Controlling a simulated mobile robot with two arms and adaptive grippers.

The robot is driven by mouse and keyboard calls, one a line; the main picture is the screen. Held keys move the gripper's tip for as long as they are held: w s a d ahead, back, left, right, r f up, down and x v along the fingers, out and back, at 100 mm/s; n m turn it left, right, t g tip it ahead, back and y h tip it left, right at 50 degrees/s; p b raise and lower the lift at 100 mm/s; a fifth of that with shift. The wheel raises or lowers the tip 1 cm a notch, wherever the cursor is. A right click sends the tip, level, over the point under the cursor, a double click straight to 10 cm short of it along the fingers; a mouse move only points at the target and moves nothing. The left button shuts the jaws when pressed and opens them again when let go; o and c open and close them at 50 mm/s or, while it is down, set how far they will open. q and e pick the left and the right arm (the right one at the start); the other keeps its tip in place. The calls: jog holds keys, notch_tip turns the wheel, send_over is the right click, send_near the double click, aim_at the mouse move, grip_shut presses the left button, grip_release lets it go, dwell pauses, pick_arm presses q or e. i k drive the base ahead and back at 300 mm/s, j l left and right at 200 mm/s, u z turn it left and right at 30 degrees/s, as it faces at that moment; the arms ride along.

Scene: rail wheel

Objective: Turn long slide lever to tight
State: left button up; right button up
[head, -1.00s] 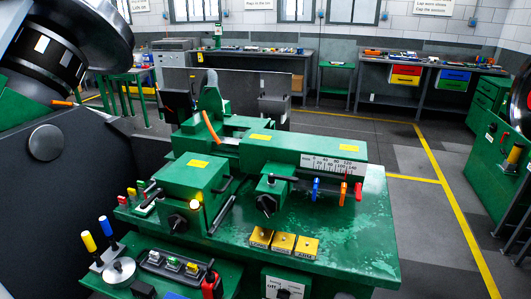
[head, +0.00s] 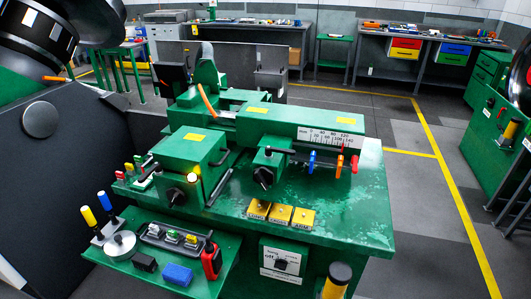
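The green lathe-like machine (head: 330,220) fills the middle of the head view. A long thin black lever (head: 220,187) stands tilted at the right side of the front green slide block (head: 190,150), its upper end leaning right. A shorter black lever (head: 219,157) sits above it on the same block. Another black lever (head: 281,150) lies nearly level on top of the right-hand block. I cannot read a tight mark or tell which of these levers is set tight. Neither of my grippers is in view.
A lit yellow lamp (head: 196,171) and black knob (head: 176,196) are beside the long lever. Three yellow blocks (head: 280,214) sit on the machine bed. Open floor (head: 420,220) lies to the right.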

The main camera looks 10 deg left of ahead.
aim_at(269, 149)
jog(key=j+z, duration=0.55)
jog(key=z, duration=0.2)
jog(key=k+j+z, duration=0.1)
jog(key=j+z, duration=0.25)
